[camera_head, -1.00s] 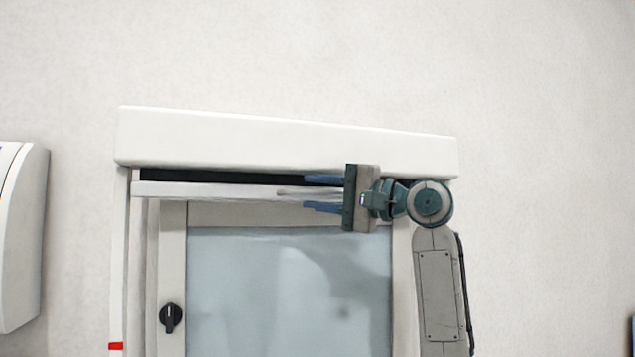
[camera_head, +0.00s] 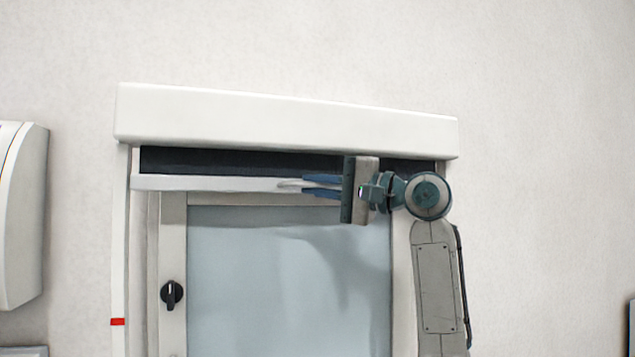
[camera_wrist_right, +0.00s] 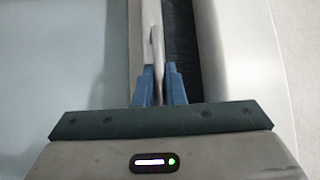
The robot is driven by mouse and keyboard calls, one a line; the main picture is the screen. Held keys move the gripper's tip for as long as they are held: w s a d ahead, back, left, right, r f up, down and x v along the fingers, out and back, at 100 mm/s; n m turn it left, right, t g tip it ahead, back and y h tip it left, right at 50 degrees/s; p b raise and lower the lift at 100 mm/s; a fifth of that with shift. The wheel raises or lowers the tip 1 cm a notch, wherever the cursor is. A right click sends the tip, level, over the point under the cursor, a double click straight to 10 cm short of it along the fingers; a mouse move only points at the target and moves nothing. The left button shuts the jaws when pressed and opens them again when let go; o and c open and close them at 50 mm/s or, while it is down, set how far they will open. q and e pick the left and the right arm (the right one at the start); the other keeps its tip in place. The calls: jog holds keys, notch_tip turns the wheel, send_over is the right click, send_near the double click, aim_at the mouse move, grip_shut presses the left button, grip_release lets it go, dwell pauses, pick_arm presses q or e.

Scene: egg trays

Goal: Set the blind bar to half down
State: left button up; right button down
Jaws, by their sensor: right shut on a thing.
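The white blind bar (camera_head: 210,183) runs across the window near its top, with a strip of dark blind fabric (camera_head: 230,161) showing between it and the white housing (camera_head: 280,119) above. My right gripper (camera_head: 308,186) comes in from the right, with its blue fingers shut on the bar's tab. In the right wrist view the bar (camera_wrist_right: 139,45) runs away from the fingers (camera_wrist_right: 159,82), with the dark fabric to its right. A red mark (camera_head: 118,322) is on the left frame, well below the bar. My left gripper is not in view.
Below the bar is the pale window pane (camera_head: 270,290), with a black handle (camera_head: 171,294) on the left of its frame. A white wall unit (camera_head: 22,215) hangs at the far left.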

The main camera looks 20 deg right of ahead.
notch_tip(320, 180, down, 22)
jog(key=b, duration=1.3)
jog(key=shift+f, duration=0.25)
jog(key=c, duration=1.5)
grip_release()
jog(key=shift+s+d, duration=0.1)
jog(key=b+v, duration=0.4)
jog(key=v, duration=0.6)
jog(key=shift+s+d, duration=0.15)
jog(key=shift+d, duration=0.1)
